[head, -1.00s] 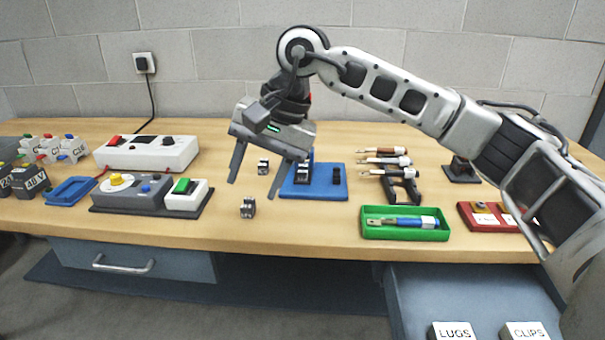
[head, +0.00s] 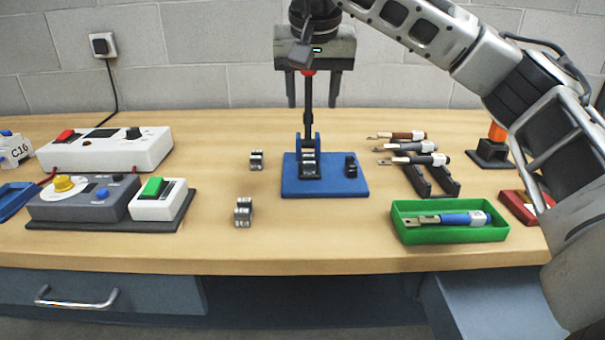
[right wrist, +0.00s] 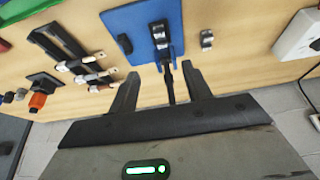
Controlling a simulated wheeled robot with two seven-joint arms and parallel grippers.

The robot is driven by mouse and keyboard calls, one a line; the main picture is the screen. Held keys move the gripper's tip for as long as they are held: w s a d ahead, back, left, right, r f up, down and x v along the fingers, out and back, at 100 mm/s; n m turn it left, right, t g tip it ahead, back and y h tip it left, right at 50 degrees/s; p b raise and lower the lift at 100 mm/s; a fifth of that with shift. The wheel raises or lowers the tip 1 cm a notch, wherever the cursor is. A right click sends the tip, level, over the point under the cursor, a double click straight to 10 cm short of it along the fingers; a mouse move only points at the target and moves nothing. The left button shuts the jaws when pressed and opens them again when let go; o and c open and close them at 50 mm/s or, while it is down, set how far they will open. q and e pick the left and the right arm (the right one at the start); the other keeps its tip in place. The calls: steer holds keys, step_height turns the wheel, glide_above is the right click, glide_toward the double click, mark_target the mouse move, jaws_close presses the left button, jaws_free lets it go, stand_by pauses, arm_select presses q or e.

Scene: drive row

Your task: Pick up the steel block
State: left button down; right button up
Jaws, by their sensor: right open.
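Two small steel blocks lie on the bench left of the blue fixture: a farther steel block (head: 257,160) and a nearer steel block (head: 243,213). The blue fixture (head: 345,187) carries an upright dark lever (head: 308,100) with a red knob. A small metal piece (head: 310,160) sits at the lever's foot; I cannot tell whether it is a block. My right gripper (head: 313,104) is open and empty, fingers down, above the fixture at the lever. In the right wrist view the lever (right wrist: 170,85) shows between the fingers. One steel block (right wrist: 207,40) shows there beside the fixture. My left gripper is out of view.
A green tray (head: 450,235) with a blue-handled tool stands at right, in front of several tools on a rack (head: 430,175). A grey control box (head: 85,198) and a white box (head: 110,148) stand at left. The bench left of the fixture is mostly clear.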

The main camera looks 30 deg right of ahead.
steer(key=b, duration=0.1)
glide_above(309, 161)
steer(key=s+a, duration=0.1)
steer(key=s, duration=0.1)
step_height(309, 161, down, 9)
steer(key=shift+s+a+r, duration=0.1)
steer(key=shift+s, duration=0.05)
steer(key=shift+f, duration=0.4)
steer(key=x, duration=0.4)
steer(key=shift+f+b, duration=0.3)
steer(key=shift+b, duration=0.05)
steer(key=shift+w+f, duration=0.15)
steer(key=shift+w, duration=0.1)
jaws_close()
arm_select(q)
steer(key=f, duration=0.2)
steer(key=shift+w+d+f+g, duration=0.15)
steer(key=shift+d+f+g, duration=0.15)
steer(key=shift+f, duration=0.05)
